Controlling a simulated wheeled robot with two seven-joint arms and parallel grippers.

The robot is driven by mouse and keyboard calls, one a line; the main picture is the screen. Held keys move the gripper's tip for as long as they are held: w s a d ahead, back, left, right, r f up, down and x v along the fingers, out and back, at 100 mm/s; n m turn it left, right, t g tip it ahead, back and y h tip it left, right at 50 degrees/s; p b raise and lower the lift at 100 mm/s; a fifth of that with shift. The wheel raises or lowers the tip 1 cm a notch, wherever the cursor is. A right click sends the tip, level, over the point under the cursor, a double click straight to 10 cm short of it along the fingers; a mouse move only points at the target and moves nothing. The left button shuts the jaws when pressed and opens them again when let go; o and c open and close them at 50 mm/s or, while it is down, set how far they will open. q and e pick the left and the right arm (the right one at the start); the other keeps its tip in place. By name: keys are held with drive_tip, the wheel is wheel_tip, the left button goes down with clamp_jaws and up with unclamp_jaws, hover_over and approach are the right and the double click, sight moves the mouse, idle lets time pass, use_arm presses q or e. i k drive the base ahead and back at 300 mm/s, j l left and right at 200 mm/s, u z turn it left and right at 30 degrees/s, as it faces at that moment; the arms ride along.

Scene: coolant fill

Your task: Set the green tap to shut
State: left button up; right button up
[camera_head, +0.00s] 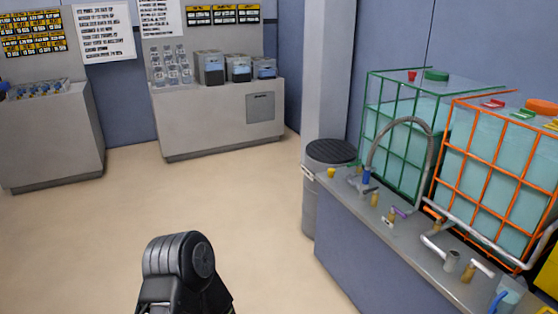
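The tank in the green cage (398,130) stands on the counter at the right, with a green lid (436,75) on top. In front of it a blue fitting (366,177), a brass fitting (375,199) and a small purple piece (401,212) stand on the counter. A grey hose (372,150) arches up from near the blue fitting. I cannot tell which small fitting is the green tap, nor how its handle is set. A black link of my arm shows at the bottom centre. Neither gripper is in view.
The grey counter (345,195) runs along the right, with a dark-lidded bin (311,200) at its far end. An orange-caged tank (490,170) and white pipes stand nearer. Two cabinets stand at the back. The floor at left and centre is clear.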

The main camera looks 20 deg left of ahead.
sight(359, 163)
drive_tip(key=u, duration=0.15)
drive_tip(key=i+j+z, duration=0.1)
drive_tip(key=z, duration=0.3)
drive_tip(key=i+j+z, duration=0.15)
drive_tip(key=z, duration=0.2)
drive_tip(key=i+j+z, duration=0.15)
drive_tip(key=z, duration=0.25)
drive_tip(key=i+j+z, duration=0.1)
drive_tip(key=j, duration=0.25)
drive_tip(key=i+j, duration=0.25)
drive_tip(key=j, duration=0.15)
drive_tip(key=i+j+z, duration=0.15)
drive_tip(key=j, duration=0.2)
drive_tip(key=i+j, duration=0.1)
drive_tip(key=j, duration=0.3)
drive_tip(key=i+j+z, duration=0.15)
drive_tip(key=j, duration=0.2)
drive_tip(key=i+j+z, duration=0.1)
drive_tip(key=j, duration=0.3)
drive_tip(key=i+j, duration=0.15)
drive_tip(key=j, duration=0.3)
drive_tip(key=l+z, duration=0.05)
